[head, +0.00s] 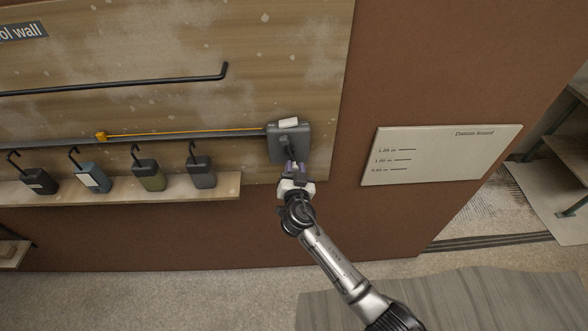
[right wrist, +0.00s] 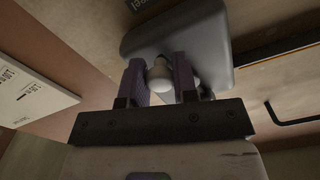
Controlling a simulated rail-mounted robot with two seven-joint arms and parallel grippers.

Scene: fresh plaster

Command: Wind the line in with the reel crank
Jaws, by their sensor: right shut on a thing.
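The reel (head: 297,141) is a dark grey box on the wooden wall board, with a pale label on its top. A yellow line (head: 200,132) runs left from it along a grey rail to a small yellow piece (head: 101,136). My right gripper (head: 291,168) is at the reel's lower front. In the right wrist view its purple-padded fingers (right wrist: 163,82) are shut on the pale rounded knob of the crank (right wrist: 160,78), in front of the grey reel body (right wrist: 205,45). The crank arm is mostly hidden by the fingers. My left gripper is not in view.
Several hooked weights, including an olive one (head: 149,176), stand on a wooden shelf (head: 130,194) at left. A black bar (head: 120,84) is fixed above the rail. A board with height marks (head: 438,155) hangs at right. The floor below is mostly open.

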